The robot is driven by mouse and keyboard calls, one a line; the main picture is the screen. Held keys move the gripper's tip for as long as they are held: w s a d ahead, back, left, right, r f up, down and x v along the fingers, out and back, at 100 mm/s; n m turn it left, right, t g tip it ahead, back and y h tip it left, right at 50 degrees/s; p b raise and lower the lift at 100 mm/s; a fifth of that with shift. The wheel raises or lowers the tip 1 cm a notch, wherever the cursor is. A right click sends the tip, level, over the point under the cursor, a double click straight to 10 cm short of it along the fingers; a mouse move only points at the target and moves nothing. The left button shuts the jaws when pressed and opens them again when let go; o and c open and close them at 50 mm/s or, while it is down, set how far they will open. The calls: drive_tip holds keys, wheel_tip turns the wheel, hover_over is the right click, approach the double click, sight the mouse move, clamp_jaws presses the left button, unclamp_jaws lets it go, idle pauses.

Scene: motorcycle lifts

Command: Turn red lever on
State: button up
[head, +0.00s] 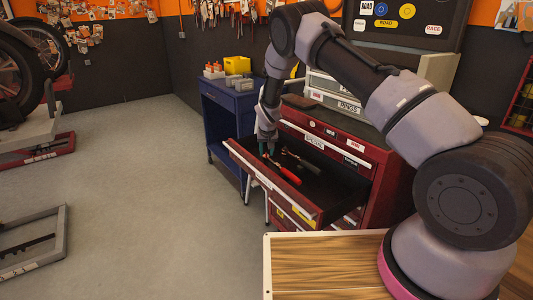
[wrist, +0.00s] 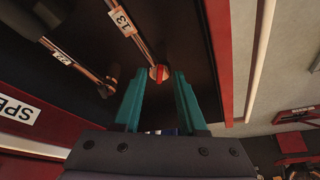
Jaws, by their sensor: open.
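My gripper (head: 267,148) points down over the open top drawer of a red tool cabinet. Its two teal fingers are apart in the wrist view (wrist: 160,76). A red part (wrist: 159,73) lies between and just beyond the fingertips, at the end of a copper-coloured bar tagged 13. I cannot tell whether the fingers touch it. In the head view a red-handled piece (head: 284,172) lies in the drawer just below and right of my gripper. No lever is clearly recognisable as such, and its on or off position cannot be told.
The drawer (head: 240,152) has raised edges around my gripper. A second bar (wrist: 70,60), tagged 22, lies beside the first. A blue cart (head: 222,105) with a yellow bin stands behind. A wooden top (head: 325,262) is in front.

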drive_tip(key=v, duration=1)
drive_tip(key=s+d+r+m+y, duration=0.1)
drive_tip(key=s+d+r, duration=0.35)
drive_tip(key=r, duration=0.55)
drive_tip(key=s+d+r+m, duration=0.1)
drive_tip(key=s+d+r, duration=0.35)
drive_tip(key=r, duration=0.45)
drive_tip(key=s+d+r+m+y, duration=0.1)
drive_tip(key=s+d+r, duration=0.2)
drive_tip(key=d+r, duration=0.5)
drive_tip(key=s+d+r+t, duration=0.1)
drive_tip(key=s+d+r, duration=0.1)
drive_tip(key=s, duration=0.7)
drive_tip(key=s+d+r+m+t, duration=0.1)
drive_tip(key=s+r, duration=0.4)
drive_tip(key=s, duration=0.5)
drive_tip(key=s+d+r, duration=0.3)
drive_tip(key=s, duration=0.6)
drive_tip(key=shift+s+r+m+t, duration=0.2)
drive_tip(key=shift+r+m+t, duration=0.2)
